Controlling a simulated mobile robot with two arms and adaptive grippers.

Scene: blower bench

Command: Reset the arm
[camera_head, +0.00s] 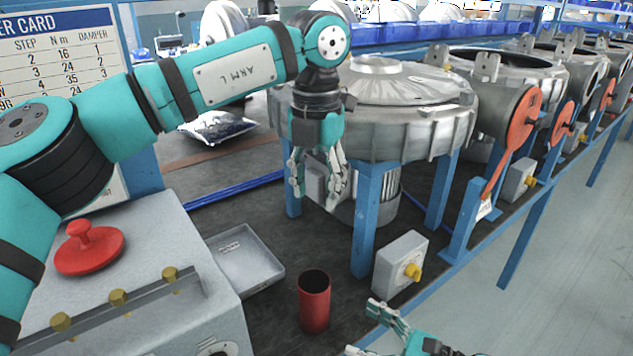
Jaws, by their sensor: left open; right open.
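My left arm comes in from the left and reaches over the bench. My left gripper (316,190) points down, open and empty, in front of the nearest blower housing (375,110). My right gripper (362,330) shows at the bottom edge, open and empty, to the right of a red cup (314,302). The rest of my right arm is mostly out of view.
A grey box with a red knob (88,250) and brass fittings stands at the lower left. A grey tray (245,262) lies beside it. A grey switch box with a yellow knob (400,262) stands by the blue legs. More blowers with red dampers (520,118) line the bench rightward.

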